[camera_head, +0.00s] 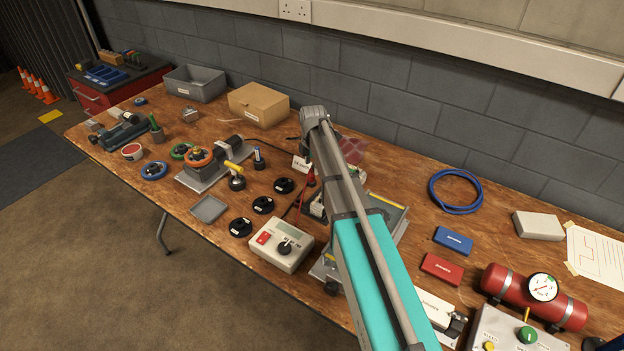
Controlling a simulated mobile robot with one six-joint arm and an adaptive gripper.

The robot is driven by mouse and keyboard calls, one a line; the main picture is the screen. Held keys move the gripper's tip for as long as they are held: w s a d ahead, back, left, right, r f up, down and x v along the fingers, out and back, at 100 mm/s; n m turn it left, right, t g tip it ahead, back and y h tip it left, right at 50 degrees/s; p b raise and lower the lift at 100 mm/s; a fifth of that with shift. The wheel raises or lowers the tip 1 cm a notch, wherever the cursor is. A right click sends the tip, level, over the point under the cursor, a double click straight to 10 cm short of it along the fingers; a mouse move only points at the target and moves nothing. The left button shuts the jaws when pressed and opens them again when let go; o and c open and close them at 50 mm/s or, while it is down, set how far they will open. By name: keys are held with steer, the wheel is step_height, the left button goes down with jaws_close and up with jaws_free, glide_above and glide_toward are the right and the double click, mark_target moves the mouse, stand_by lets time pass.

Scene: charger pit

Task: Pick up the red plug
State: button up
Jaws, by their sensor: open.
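A small red upright piece (311,180), which may be the red plug, stands near the middle of the bench, just left of my arm. A thin red lead shows below it, near a grey and white meter box (283,245) with a dark knob. The piece is too small to make out its shape. My arm crosses the middle of the picture from the lower right up to a grey joint. My gripper's jaws do not show, and my arm hides part of the bench behind it.
Black discs (263,205) lie left of the red piece. A yellow-handled valve (236,176) stands farther left. A metal tray (388,215) is partly behind my arm. Blue (453,240) and red (441,268) boxes, and a red cylinder with a gauge (520,293), are at right. Brick wall runs behind.

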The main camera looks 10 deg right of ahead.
mark_target(312, 173)
steer(key=shift+f, duration=0.1)
steer(key=shift+w+f+b, duration=0.2)
steer(key=shift+f+b, duration=2.35)
steer(key=shift+b, duration=0.05)
jaws_close()
